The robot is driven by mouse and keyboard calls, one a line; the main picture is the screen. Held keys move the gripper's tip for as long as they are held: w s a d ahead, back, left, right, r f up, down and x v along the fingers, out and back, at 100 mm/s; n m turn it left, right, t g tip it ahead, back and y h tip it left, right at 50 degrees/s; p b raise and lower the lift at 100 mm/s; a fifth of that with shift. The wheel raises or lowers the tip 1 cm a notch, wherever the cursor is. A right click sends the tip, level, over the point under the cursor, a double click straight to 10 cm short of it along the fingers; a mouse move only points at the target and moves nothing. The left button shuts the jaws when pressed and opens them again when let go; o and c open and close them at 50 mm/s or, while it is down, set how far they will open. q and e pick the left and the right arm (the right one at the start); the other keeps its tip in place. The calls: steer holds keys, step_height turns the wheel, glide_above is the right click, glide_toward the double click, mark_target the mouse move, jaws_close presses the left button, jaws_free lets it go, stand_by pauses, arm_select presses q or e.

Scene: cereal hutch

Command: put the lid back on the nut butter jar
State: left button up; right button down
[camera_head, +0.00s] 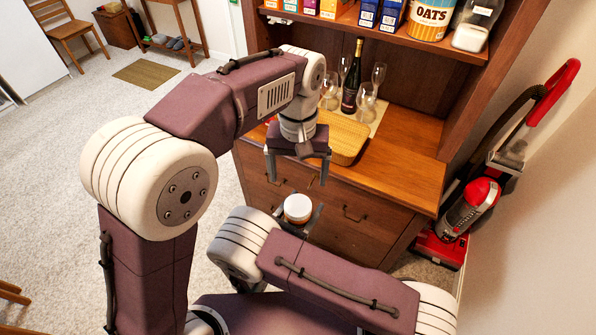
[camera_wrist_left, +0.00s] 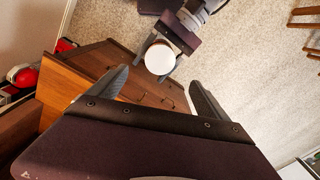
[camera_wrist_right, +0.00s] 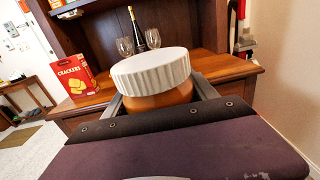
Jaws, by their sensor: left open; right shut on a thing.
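The nut butter jar (camera_wrist_right: 158,104) has an orange-brown body and stands between the fingers of my right gripper (camera_head: 299,216), which is shut on it in front of the hutch's drawers. The white ribbed lid (camera_wrist_right: 152,72) sits over the jar's mouth, looking slightly tilted in the right wrist view; I cannot tell if it is fully seated. My left gripper (camera_head: 298,168) is open and empty, pointing down above the jar. In the left wrist view the lid (camera_wrist_left: 160,58) shows beyond and between the open fingers, apart from them.
The hutch counter (camera_head: 400,150) behind holds a wicker basket (camera_head: 345,138), a dark bottle (camera_head: 352,78) and glasses. A red cracker box (camera_wrist_right: 82,82) stands there too. Boxes and an oats canister (camera_head: 430,18) fill the shelf above. A red vacuum (camera_head: 470,205) stands at right.

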arm_select(q)
steer(key=shift+r, duration=0.1)
stand_by(0.4)
steer(key=s+a+f, duration=0.2)
steer(key=a+f, duration=0.2)
steer(key=a, duration=0.2)
steer(key=s+a+f+n, duration=0.1)
steer(key=s+a+f, duration=0.2)
steer(key=a+f, duration=0.2)
steer(key=s+a+f+n+t, duration=0.1)
steer(key=s+a+f, duration=0.2)
steer(key=a, duration=0.6)
step_height(320, 180, down, 2)
steer(key=shift+s+a+f, duration=0.15)
steer(key=shift+s+f, duration=0.1)
